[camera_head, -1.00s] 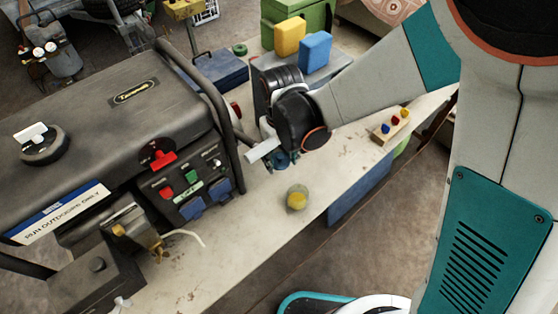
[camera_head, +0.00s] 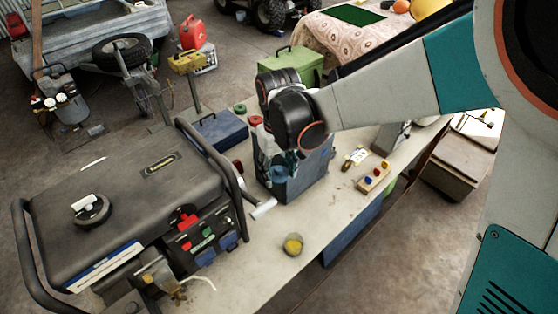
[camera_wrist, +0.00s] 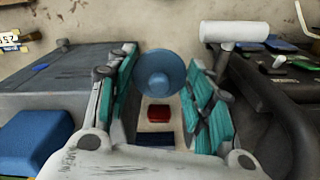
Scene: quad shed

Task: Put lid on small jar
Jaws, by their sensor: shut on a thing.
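The small jar (camera_head: 293,245) stands on the bench, round and pale with something yellow inside. My gripper (camera_head: 281,168) is up and behind it, in front of the grey box, apart from the jar. In the wrist view my gripper (camera_wrist: 163,75) has its teal fingers shut on a round blue lid (camera_wrist: 162,73) with a raised middle. In the head view the fingers and lid are small and partly hidden by the wrist. The jar does not show in the wrist view.
A black generator (camera_head: 135,195) stands left of the jar, its white handle (camera_head: 263,209) sticking out over the bench. The grey box (camera_head: 305,178) is behind my gripper. A small wooden board with coloured knobs (camera_head: 374,177) lies to the right. Bare bench (camera_head: 325,215) surrounds the jar.

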